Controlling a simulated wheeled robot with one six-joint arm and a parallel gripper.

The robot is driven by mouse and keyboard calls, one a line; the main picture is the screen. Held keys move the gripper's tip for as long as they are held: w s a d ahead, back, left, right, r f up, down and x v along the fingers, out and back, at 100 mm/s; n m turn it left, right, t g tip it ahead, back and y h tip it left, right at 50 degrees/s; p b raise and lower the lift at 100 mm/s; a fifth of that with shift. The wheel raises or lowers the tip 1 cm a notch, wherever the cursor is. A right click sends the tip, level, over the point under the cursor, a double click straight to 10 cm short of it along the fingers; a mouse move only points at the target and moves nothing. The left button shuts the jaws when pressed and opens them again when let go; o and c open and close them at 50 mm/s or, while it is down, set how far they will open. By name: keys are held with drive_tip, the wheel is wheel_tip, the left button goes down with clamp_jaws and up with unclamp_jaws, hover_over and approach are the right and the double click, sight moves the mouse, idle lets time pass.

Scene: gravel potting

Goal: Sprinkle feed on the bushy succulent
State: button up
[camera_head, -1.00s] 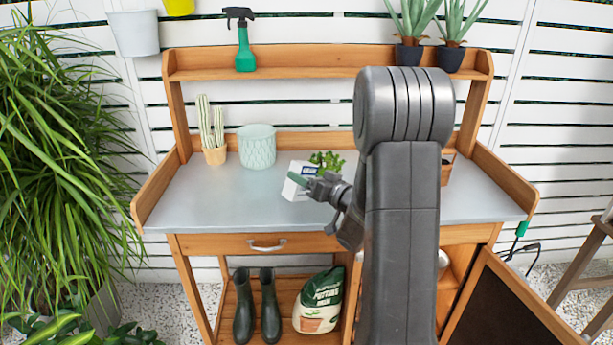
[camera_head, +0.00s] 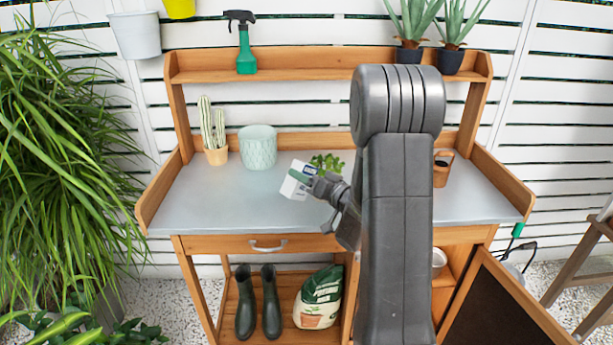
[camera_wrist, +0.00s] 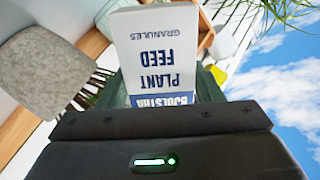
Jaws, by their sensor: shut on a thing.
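The box is tilted over the middle of the grey bench top. Its printed face, reading "Plant Feed Granules", shows upside down in the wrist view (camera_wrist: 156,55). The bushy succulent (camera_head: 328,160) has green leaves showing just behind and right of the box in the head view. Its pot is hidden behind the box and my gripper. I cannot see any granules falling.
A patterned pale green pot (camera_head: 258,148) and a potted cactus (camera_head: 213,135) stand left on the bench (camera_head: 205,205). A terracotta-coloured pot (camera_head: 442,170) stands right of my arm. A spray bottle (camera_head: 245,45) and two spiky plants are on the shelf.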

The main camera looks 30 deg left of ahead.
sight(310, 167)
drive_tip(key=shift+w+r+m+p, duration=0.15)
drive_tip(key=shift+r+m+p, duration=0.7)
drive_tip(key=shift+m+p, duration=1.2)
drive_tip(key=shift+w+d+r+m+p, duration=0.2)
drive_tip(key=shift+r+m+p, duration=0.45)
drive_tip(key=shift+p, duration=1.05)
drive_tip(key=shift+w+m, duration=0.1)
drive_tip(key=shift+m, duration=0.3)
drive_tip(key=shift+f, duration=0.15)
